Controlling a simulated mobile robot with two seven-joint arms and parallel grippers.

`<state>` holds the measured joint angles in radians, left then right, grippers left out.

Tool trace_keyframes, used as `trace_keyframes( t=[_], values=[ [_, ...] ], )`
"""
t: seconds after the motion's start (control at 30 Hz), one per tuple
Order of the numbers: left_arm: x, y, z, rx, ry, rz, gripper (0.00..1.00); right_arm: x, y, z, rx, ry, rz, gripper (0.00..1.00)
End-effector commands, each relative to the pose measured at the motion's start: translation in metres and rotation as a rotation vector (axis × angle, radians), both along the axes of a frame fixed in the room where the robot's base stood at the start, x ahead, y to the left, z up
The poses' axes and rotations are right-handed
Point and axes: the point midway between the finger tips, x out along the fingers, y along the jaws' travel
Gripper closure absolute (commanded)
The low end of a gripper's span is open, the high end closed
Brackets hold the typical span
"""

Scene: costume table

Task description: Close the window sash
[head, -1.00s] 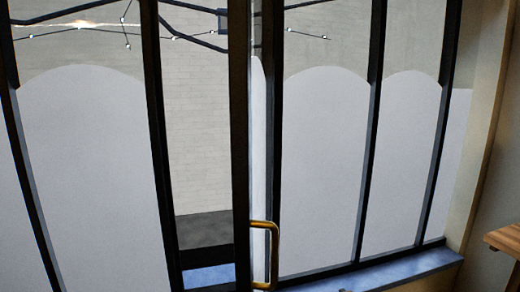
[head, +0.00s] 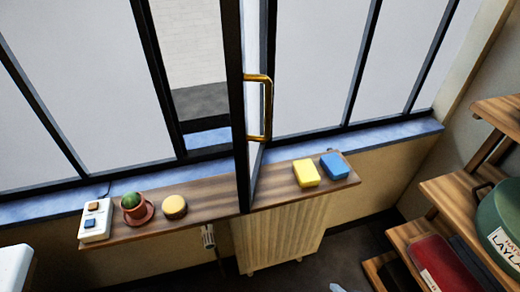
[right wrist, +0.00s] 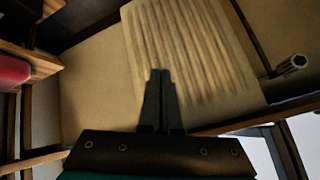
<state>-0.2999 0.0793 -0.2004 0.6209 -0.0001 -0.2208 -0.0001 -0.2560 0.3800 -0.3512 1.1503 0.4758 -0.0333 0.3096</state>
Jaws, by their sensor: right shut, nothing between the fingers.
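The window sash (head: 232,80) has a dark frame and stands open, swung into the room and seen nearly edge-on. Its lower end reaches over the wooden shelf. A brass handle (head: 269,108) is on the sash's right side. A gap to the left of the sash shows a pale brick wall outside. My right gripper (right wrist: 160,74) is shut and empty in the right wrist view, in front of the ribbed radiator, apart from the sash. My left gripper is not in view.
The shelf (head: 225,203) over the radiator (head: 275,238) holds a white switch box (head: 96,222), a potted cactus (head: 134,207), a round tan item (head: 174,207), a yellow block (head: 306,173) and a blue block (head: 334,166). Stepped wooden shelves (head: 450,190) stand at the right.

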Motion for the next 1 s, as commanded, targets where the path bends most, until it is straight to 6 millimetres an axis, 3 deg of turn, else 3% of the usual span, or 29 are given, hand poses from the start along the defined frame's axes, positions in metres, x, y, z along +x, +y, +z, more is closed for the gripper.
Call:
trace_keyframes(
  t=[0.03, 0.2, 0.33, 0.5, 0.6, 0.7, 0.8, 1.0],
  values=[
    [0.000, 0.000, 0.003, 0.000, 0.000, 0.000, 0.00, 0.026, 0.003, 0.032, 0.069, -0.075, -0.019, 1.00],
    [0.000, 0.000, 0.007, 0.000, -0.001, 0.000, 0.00, 0.081, 0.029, 0.132, 0.362, -0.249, -0.075, 1.00],
    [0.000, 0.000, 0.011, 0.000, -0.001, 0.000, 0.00, 0.100, 0.055, 0.209, 0.614, -0.322, -0.091, 1.00],
    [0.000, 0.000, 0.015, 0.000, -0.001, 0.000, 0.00, 0.099, 0.089, 0.297, 0.941, -0.323, -0.098, 1.00],
    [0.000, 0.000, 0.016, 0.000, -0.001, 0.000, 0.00, 0.092, 0.103, 0.334, 1.090, -0.293, -0.103, 1.00],
    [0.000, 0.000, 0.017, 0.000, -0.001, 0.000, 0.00, 0.086, 0.112, 0.357, 1.190, -0.261, -0.110, 1.00],
    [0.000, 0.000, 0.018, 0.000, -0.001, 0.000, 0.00, 0.082, 0.117, 0.368, 1.243, -0.242, -0.116, 1.00],
    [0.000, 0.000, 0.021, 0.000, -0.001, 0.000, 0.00, 0.091, 0.124, 0.372, 1.259, -0.239, -0.119, 1.00]
  ],
)
